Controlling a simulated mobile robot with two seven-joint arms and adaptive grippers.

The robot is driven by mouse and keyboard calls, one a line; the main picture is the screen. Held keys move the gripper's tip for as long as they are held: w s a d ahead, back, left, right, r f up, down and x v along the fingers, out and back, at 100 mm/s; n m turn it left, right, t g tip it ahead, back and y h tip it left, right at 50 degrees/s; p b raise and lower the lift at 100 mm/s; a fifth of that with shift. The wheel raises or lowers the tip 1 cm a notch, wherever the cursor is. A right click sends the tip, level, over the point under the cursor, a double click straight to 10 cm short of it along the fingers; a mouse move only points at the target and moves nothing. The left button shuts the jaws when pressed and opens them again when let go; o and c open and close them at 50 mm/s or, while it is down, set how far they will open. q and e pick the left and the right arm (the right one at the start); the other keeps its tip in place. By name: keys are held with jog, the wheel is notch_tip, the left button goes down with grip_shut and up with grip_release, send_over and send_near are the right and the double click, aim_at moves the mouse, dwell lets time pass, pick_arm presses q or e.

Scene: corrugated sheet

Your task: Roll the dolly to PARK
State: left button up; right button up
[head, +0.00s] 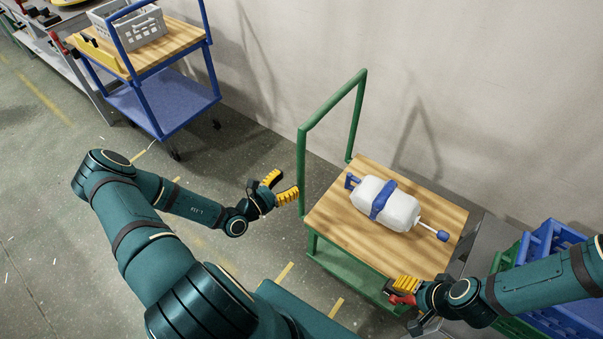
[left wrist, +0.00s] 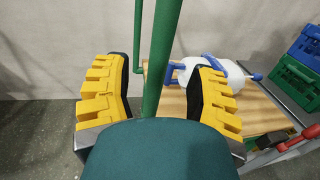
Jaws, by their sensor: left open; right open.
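The dolly has a wooden top (head: 340,225) and a green push handle (head: 334,100) rising at its left end. A white container with a blue band (head: 385,203) lies on its top. My left gripper (head: 281,187) is open just left of the handle's near post. In the left wrist view the green post (left wrist: 162,55) stands beyond and between the open yellow fingers (left wrist: 158,95); I cannot tell whether it is within their reach. My right gripper (head: 398,293) is open at the dolly's front right edge; whether it touches is unclear. No PARK marking is legible.
A blue cart (head: 165,100) with a grey crate (head: 130,30) stands at the upper left. Blue and green crates (head: 550,240) stand at the right, close to the dolly. The wall runs behind the dolly. Yellow dashes (head: 284,272) mark the floor, which is open at the left.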

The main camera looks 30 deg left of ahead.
aim_at(301, 172)
pick_arm(q)
jog(key=b+x, duration=0.1)
jog(key=x, duration=0.5)
grip_shut()
